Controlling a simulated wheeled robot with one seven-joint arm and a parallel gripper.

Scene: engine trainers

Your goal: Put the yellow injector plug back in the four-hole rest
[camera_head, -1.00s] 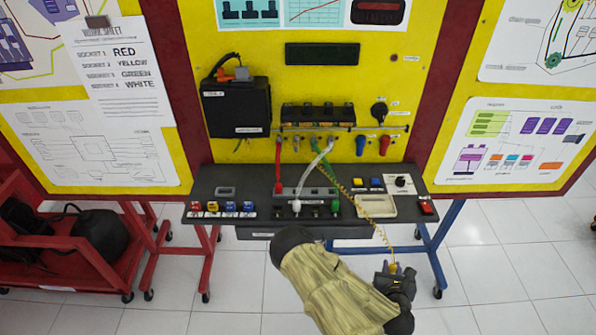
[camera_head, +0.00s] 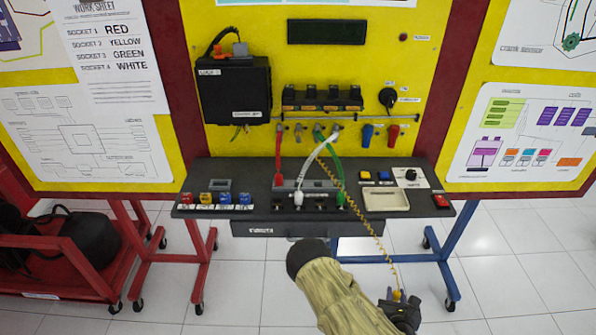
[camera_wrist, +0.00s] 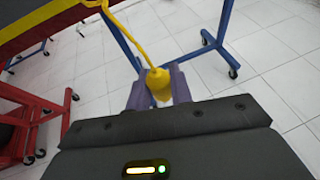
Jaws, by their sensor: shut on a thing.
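The yellow injector plug (camera_head: 397,295) hangs on a thin coiled yellow lead that runs up to the panel. It also shows in the wrist view (camera_wrist: 158,82), upright between the two fingers. My gripper (camera_head: 400,304) is shut on it, low in front of the bench and right of the four-hole rest; its fingers show in the wrist view (camera_wrist: 160,92). The rest, a dark block (camera_head: 318,185), lies mid-shelf with a white plug (camera_head: 298,199) and a green plug (camera_head: 340,198) at its front. A red lead (camera_head: 278,155) comes down to its left end. Individual holes are too small to tell.
A pale tray (camera_head: 387,201) and a knob box (camera_head: 411,177) stand right of the rest. Small coloured switches (camera_head: 222,198) are at left. A blue leg (camera_head: 440,262) stands near my gripper. A red cart (camera_head: 70,255) is at far left.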

